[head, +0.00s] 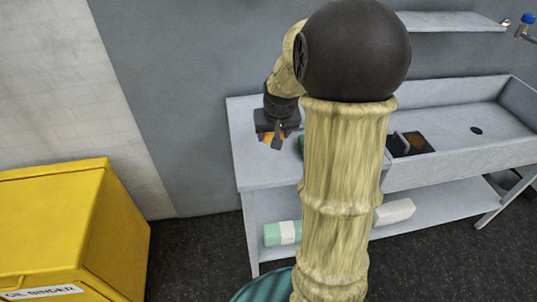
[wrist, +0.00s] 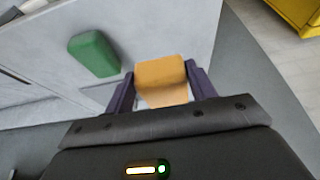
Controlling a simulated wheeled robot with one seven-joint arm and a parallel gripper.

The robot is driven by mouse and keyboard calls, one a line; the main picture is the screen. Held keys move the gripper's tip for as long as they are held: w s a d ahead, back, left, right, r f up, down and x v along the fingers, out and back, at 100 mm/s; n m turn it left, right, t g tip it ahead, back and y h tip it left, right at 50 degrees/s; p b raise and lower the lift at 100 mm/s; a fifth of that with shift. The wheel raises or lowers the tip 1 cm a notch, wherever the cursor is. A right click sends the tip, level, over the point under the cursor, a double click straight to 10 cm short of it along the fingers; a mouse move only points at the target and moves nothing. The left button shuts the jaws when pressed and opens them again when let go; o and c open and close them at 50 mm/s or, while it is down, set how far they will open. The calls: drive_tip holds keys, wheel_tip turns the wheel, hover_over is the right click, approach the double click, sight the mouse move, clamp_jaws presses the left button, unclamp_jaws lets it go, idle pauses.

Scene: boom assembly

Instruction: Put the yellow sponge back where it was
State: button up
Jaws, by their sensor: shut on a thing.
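The yellow sponge (wrist: 160,74) is an orange-yellow block between the two dark fingers of my gripper (wrist: 162,82) in the wrist view. The fingers are shut on its sides. In the head view my gripper (head: 277,138) is at the left end of the grey bench, with a little of the sponge (head: 266,137) showing at it. Whether the sponge touches the bench top cannot be told. My arm hides part of the bench in the head view.
A green sponge (wrist: 94,54) lies on the grey bench (head: 262,172) beside my gripper. A sink basin (head: 455,130) is at the right, with a dark container (head: 408,143) by it. A lower shelf holds a green-and-white roll (head: 282,233). A yellow bin (head: 60,225) stands at the left.

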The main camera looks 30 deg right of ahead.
wheel_tip(320, 180, down, 6)
drive_tip(key=shift+f, duration=0.1)
idle(0.4)
drive_tip(key=shift+f+b, duration=0.35)
drive_tip(key=shift+f, duration=1.55)
drive_tip(key=shift+f, duration=0.1)
drive_tip(key=o, duration=0.9)
